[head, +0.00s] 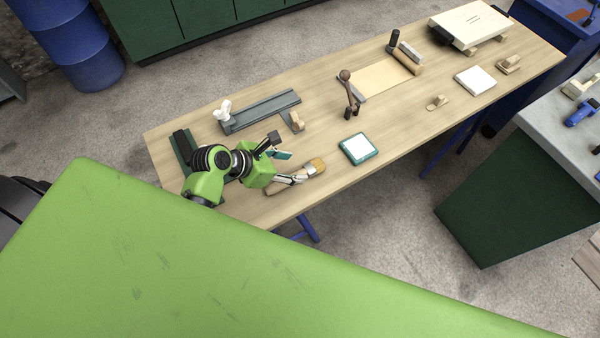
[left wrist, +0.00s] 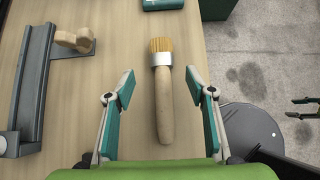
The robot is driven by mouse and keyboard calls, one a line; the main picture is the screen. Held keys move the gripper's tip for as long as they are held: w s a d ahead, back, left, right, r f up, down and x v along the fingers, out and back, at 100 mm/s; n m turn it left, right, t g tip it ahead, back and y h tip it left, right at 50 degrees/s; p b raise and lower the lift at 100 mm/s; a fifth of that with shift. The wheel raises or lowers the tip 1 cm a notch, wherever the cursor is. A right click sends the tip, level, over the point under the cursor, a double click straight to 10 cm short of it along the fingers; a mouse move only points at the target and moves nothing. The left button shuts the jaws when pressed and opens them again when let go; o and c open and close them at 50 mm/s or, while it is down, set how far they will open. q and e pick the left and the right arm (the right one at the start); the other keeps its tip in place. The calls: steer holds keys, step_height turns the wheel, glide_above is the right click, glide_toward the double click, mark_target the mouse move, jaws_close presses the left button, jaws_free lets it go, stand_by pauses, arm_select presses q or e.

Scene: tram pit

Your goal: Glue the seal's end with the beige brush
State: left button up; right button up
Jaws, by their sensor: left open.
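The beige brush (head: 316,166) lies on the wooden workbench, its bristles showing beyond my left gripper in the head view. In the left wrist view the brush (left wrist: 163,105) lies with its bristles away from me and its handle toward my palm. My left gripper (head: 286,168) is open, one finger on each side of the handle in the left wrist view (left wrist: 159,80), with gaps on both sides. A long dark grey channel (head: 262,112) lies behind the gripper; I cannot tell which part is the seal. Finger-like parts, possibly my right gripper (left wrist: 302,108), show at the left wrist view's right edge.
A teal-rimmed tray (head: 358,149) lies right of the brush. Farther right are a beige sheet (head: 377,77) and a white block (head: 475,80).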

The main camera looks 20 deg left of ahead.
mark_target(308, 168)
arm_select(q)
steer(key=shift+x, duration=1.45)
steer(key=shift+p+x, duration=0.5)
steer(key=shift+x, duration=1.65)
steer(key=shift+d+r, duration=0.1)
steer(key=shift+r, duration=0.05)
steer(key=c, duration=1.2)
